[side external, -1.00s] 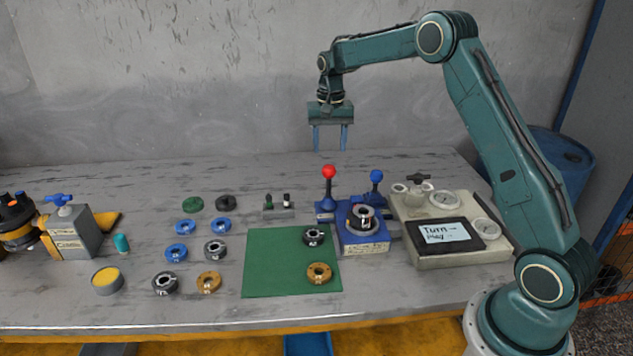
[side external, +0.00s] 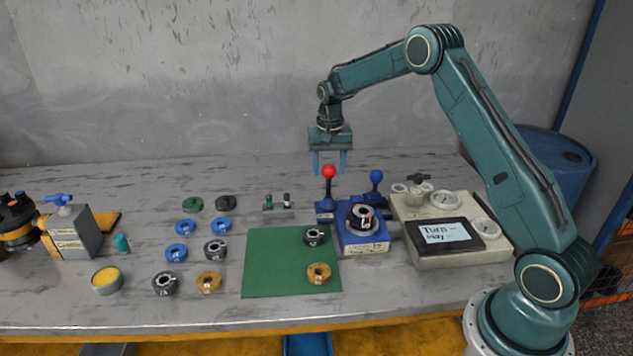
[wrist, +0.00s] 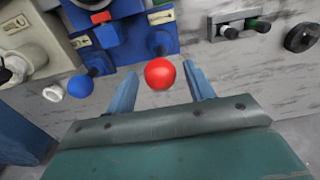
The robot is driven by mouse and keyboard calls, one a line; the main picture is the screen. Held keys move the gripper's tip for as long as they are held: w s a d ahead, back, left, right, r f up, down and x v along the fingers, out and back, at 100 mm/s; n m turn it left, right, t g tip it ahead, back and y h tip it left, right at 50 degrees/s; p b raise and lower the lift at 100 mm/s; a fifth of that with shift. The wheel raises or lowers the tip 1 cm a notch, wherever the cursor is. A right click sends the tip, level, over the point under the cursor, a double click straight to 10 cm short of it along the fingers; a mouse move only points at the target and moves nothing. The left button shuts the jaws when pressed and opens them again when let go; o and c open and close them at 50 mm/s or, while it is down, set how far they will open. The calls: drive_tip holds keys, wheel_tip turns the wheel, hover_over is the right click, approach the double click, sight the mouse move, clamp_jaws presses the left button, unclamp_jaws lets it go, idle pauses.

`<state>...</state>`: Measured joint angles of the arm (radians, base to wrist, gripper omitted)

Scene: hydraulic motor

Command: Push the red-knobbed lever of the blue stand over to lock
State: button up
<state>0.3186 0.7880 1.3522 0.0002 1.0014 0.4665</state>
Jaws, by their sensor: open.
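The blue stand (side external: 362,240) sits right of the green mat, with a dark ring-shaped part (side external: 361,216) on its top. The red-knobbed lever (side external: 328,186) rises from the stand's back left and looks upright. A blue-knobbed lever (side external: 376,184) stands at its back right. My gripper (side external: 329,172) is open and points down, its fingertips close to the red knob's height. In the wrist view, the red knob (wrist: 160,74) shows between and just beyond the two open fingers (wrist: 161,88). I cannot tell whether the fingers touch it.
A beige gauge panel (side external: 450,230) with a note stands right of the stand. A small grey block with pegs (side external: 278,204) lies to the left. The green mat (side external: 275,265) holds two rings, and several rings lie further left. The table behind the levers is clear.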

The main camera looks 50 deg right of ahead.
drive_tip(key=shift+f, duration=1)
drive_tip(key=c, duration=0.6)
drive_tip(key=shift+c, duration=0.2)
